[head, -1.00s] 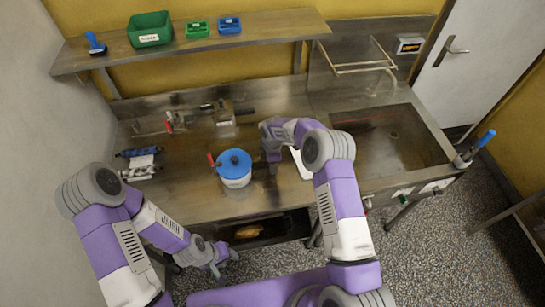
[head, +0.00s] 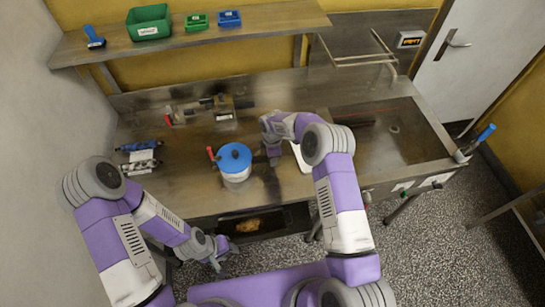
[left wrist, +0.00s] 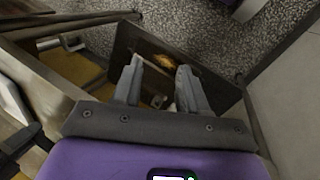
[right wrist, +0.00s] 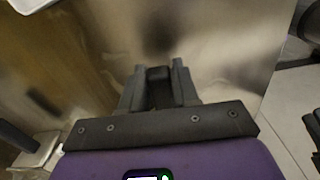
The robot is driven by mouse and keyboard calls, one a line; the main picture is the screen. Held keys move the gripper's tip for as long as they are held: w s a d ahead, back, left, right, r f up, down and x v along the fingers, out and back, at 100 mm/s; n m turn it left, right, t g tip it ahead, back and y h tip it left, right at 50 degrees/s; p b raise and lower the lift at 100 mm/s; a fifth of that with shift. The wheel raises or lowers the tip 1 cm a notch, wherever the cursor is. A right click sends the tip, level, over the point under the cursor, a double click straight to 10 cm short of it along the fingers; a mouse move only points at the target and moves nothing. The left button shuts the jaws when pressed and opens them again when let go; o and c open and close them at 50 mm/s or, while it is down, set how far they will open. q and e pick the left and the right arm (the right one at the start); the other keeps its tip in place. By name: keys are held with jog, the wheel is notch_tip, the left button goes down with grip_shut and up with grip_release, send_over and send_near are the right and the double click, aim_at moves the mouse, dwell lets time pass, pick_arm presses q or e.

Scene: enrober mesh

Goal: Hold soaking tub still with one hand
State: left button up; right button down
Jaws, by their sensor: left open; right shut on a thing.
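I cannot tell for sure which vessel is the soaking tub. A round white tub (head: 236,174) with a blue lid stands upright on the steel counter. A white tray-like thing (head: 301,158) lies partly hidden behind my right arm; a white corner (right wrist: 30,4) shows in the right wrist view. My right gripper (head: 273,161) is right of the lidded tub, apart from it, low over the counter. It is shut on a small dark block (right wrist: 159,76). My left gripper (head: 222,262) is open and empty, in front of the counter near a dark open bin (left wrist: 222,92).
The bin holds a yellow-brown lump (head: 247,225). A steel sink (head: 385,160) is at the right. Dark hardware (head: 222,104) and a roller-like item (head: 140,159) lie on the counter. A shelf (head: 250,25) with small bins hangs behind. The counter's front left is clear.

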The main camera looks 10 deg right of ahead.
pick_arm(q)
jog(key=c, duration=0.6)
jog(key=shift+w+d+r, duration=0.1)
jog(key=shift+w, duration=0.2)
grip_shut()
jog(key=w+d+r+m+t+y, duration=0.1)
jog(key=w+d+r+m+y, duration=0.1)
jog(key=w+r+m, duration=0.5)
jog(key=w+d+r+m+t+y, duration=0.2)
jog(key=w+r+m+y, duration=0.2)
jog(key=w+r, duration=1.1)
notch_tip(320, 180, up, 3)
jog(key=m, duration=0.3)
jog(key=shift+w+d+f+y, duration=0.2)
jog(key=shift+w+d+y, duration=0.1)
jog(key=shift+w, duration=0.05)
